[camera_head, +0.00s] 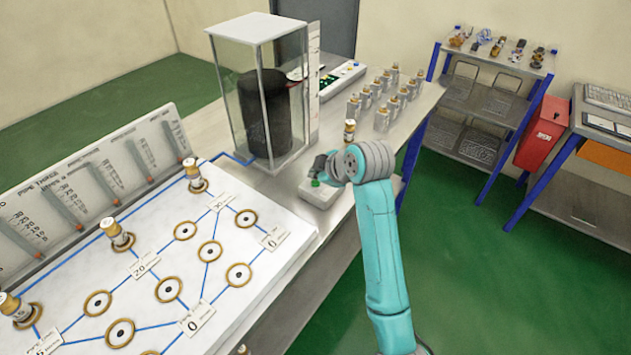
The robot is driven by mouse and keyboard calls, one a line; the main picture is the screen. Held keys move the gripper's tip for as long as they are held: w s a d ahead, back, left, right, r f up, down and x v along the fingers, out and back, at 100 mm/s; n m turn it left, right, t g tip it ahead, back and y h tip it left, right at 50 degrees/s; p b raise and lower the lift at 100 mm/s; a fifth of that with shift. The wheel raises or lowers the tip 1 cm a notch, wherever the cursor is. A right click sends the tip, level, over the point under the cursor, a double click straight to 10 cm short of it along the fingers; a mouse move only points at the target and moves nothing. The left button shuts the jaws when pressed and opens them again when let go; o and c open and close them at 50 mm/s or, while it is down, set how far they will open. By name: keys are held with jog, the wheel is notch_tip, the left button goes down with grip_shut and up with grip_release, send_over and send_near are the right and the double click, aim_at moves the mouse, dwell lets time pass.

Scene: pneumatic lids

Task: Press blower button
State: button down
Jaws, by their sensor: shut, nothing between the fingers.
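The blower button (316,183) is a small green button on a pale grey box (318,198) at the table's right edge. My gripper (318,173) is shut and empty, right at the button. It hides part of the button and box. I cannot tell whether the fingertips touch the button or stop just above it. My teal arm reaches in from the lower right.
A clear case with a black cylinder (264,112) stands behind the box. Several small capped bottles (382,95) stand at the back right of the table (262,183). A white board with brass rings (240,270) fills the left. A shelf (495,62) stands right.

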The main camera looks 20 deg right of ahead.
aim_at(317, 183)
jog(key=shift+f, duration=0.65)
dwell(0.8)
jog(key=shift+r, duration=0.85)
jog(key=shift+r, duration=2.55)
